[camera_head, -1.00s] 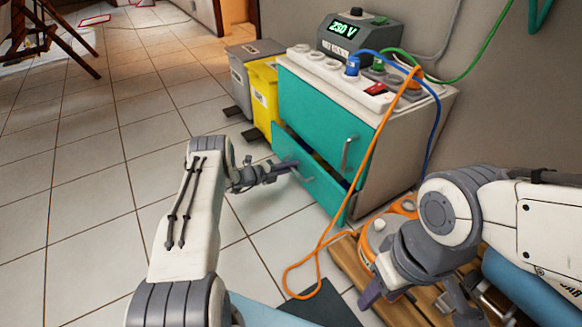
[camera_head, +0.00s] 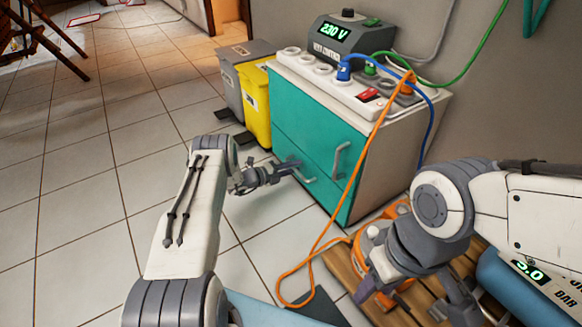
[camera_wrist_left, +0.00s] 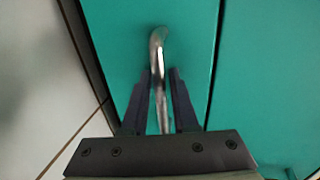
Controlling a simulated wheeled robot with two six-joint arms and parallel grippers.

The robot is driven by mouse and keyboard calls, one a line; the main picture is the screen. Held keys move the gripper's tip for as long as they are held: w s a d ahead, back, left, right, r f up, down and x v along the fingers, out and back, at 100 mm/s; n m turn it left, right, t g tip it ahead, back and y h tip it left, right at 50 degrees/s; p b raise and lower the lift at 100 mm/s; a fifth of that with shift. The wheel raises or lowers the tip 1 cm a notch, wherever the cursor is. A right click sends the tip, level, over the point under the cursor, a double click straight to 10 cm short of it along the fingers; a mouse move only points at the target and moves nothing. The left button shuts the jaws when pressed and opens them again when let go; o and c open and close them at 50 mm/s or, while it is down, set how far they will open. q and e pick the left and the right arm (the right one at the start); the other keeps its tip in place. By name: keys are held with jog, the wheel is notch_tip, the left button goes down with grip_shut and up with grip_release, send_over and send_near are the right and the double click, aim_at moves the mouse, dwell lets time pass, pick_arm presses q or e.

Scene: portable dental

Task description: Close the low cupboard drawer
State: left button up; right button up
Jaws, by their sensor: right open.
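The low cupboard (camera_head: 315,125) is a teal-fronted cabinet with an upper door and a low drawer (camera_head: 285,160). The drawer front looks flush, or almost flush, with the cupboard front. My left gripper (camera_head: 294,168) is at the drawer's metal handle (camera_head: 306,179). My right gripper (camera_head: 402,303) is open and empty over the wooden pallet, away from the drawer.
A yellow bin (camera_head: 256,103) and a grey bin (camera_head: 229,83) stand left of the cupboard. An orange cable (camera_head: 350,185) hangs down its front right. The wooden pallet (camera_head: 345,262) carries an orange device (camera_head: 372,240).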

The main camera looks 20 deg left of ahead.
pick_arm(q)
jog(key=shift+d, duration=0.1)
jog(key=shift+s+r+p, duration=0.15)
jog(key=shift+r+p, duration=0.05)
jog(key=shift+p, duration=0.15)
jog(key=p+v, duration=0.5)
jog(key=v, duration=0.5)
jog(key=shift+a+f, duration=0.25)
